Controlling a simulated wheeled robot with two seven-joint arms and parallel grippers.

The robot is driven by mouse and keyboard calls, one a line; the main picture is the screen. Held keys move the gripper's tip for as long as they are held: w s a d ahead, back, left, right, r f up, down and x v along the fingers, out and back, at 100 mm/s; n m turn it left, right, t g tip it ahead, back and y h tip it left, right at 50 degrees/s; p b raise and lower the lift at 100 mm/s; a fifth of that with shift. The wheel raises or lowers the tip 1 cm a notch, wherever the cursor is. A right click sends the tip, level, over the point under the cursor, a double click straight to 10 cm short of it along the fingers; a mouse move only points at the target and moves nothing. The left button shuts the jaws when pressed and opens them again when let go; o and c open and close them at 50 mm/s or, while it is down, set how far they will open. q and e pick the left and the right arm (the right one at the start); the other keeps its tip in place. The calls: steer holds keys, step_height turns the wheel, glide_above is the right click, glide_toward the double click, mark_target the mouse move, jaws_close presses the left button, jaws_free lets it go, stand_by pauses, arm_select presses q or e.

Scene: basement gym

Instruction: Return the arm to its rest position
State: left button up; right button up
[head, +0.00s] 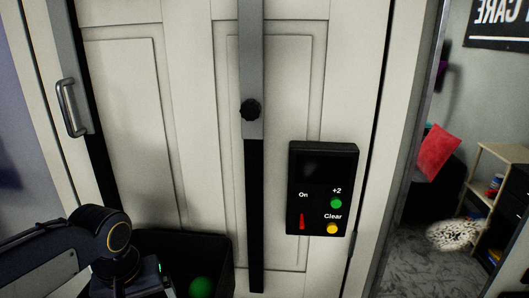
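My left arm (95,235) comes in from the lower left and bends down at a dark joint. Its end, with a small green light, is at the bottom edge, in front of a dark open bin. The fingers of my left gripper do not show, so I cannot tell whether it is open or holds anything. My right arm and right gripper are out of view.
A white panelled door (200,60) fills the middle, with a metal handle (70,108) at left. A black control box (322,165) is on it. A dark bin (205,250) holds a green ball (201,287). A shelf (500,155) stands at right.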

arm_select(q)
steer(key=s+d+f+m+t+h, duration=0.2)
steer(key=s+f+t+h, duration=0.1)
steer(key=s, duration=0.9)
steer(key=shift+s+d+f+m+t+b, duration=0.15)
steer(key=shift+f+m+t+b, duration=0.2)
steer(key=shift+f+t, duration=0.2)
